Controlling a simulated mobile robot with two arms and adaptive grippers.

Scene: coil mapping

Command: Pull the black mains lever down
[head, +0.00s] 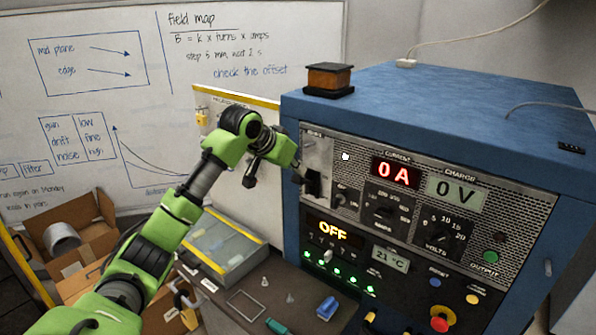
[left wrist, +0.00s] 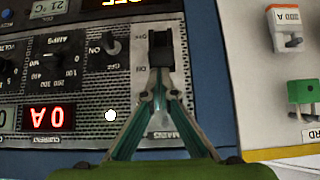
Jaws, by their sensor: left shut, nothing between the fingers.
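The black mains lever (head: 313,184) is on a light plate at the left edge of the blue cabinet's front panel. It sits at the lower part of that plate, below the label. The lever also shows in the left wrist view (left wrist: 161,50), where the panel appears upside down. My left gripper (head: 301,178) is shut and empty, with its fingertips at the lever, on its label side. The fingertips show in the left wrist view (left wrist: 160,88); I cannot tell whether they touch the lever. My right gripper is not in view.
The blue cabinet (head: 450,95) has knobs, a red display (head: 396,172) reading 0 A and a display (head: 333,233) reading OFF. A copper-coloured block (head: 329,78) stands on top. A clear-lidded box (head: 225,245), a blue item (head: 327,308) and cardboard boxes lie below my arm.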

